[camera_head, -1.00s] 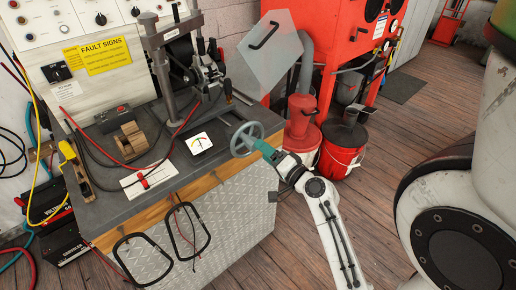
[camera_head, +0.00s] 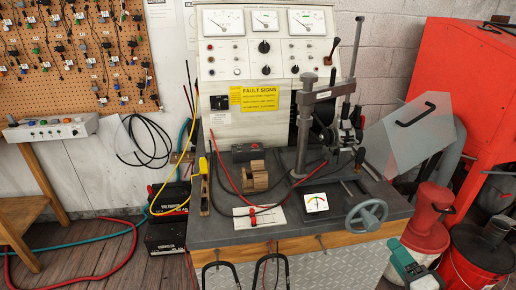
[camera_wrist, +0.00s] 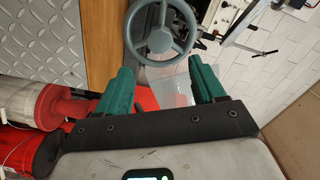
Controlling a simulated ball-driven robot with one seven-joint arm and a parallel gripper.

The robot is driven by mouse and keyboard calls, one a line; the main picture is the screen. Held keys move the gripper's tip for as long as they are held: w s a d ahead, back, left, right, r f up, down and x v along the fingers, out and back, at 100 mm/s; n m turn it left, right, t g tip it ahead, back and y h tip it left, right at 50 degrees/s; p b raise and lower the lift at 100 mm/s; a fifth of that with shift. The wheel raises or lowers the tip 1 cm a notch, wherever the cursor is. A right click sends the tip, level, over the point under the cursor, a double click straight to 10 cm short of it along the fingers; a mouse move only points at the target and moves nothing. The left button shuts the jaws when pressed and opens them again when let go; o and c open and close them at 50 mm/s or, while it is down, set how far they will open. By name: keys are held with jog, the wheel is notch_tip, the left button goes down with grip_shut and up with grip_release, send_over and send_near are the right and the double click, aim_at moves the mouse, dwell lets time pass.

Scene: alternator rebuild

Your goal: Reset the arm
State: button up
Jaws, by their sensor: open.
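My gripper (camera_wrist: 163,88) is open and empty in the wrist view, its two green fingers apart with nothing between them. In the head view part of my gripper (camera_head: 407,266) shows at the lower right, in front of the workbench's right end. The grey handwheel (camera_head: 367,214) is on the bench's front right edge, up and left of the gripper. It also shows in the wrist view (camera_wrist: 161,30), beyond the fingers and apart from them. Most of my arm is out of the head view.
The workbench (camera_head: 232,238) carries a test stand (camera_head: 306,130), a small meter (camera_head: 316,203) and wooden blocks (camera_head: 255,177). A clear shield (camera_head: 408,138) leans out at its right. Red buckets (camera_head: 474,262) and a red cabinet (camera_head: 440,75) stand at the right. Hoses cross the left floor.

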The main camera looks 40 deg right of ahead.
jog(key=w+a+f+n+g+y, duration=0.2)
jog(key=w+a+f+n+y, duration=0.3)
jog(key=a, duration=0.4)
jog(key=w+a+f+n+g+y, duration=0.3)
jog(key=a+f+n+y, duration=0.3)
jog(key=a, duration=0.3)
jog(key=s+a+f+n+g+h+p, duration=0.1)
jog(key=s+a+f+n+g, duration=0.1)
jog(key=s+a+n+g, duration=0.6)
jog(key=shift+s+g+h, duration=0.3)
jog(key=shift+s+g, duration=0.3)
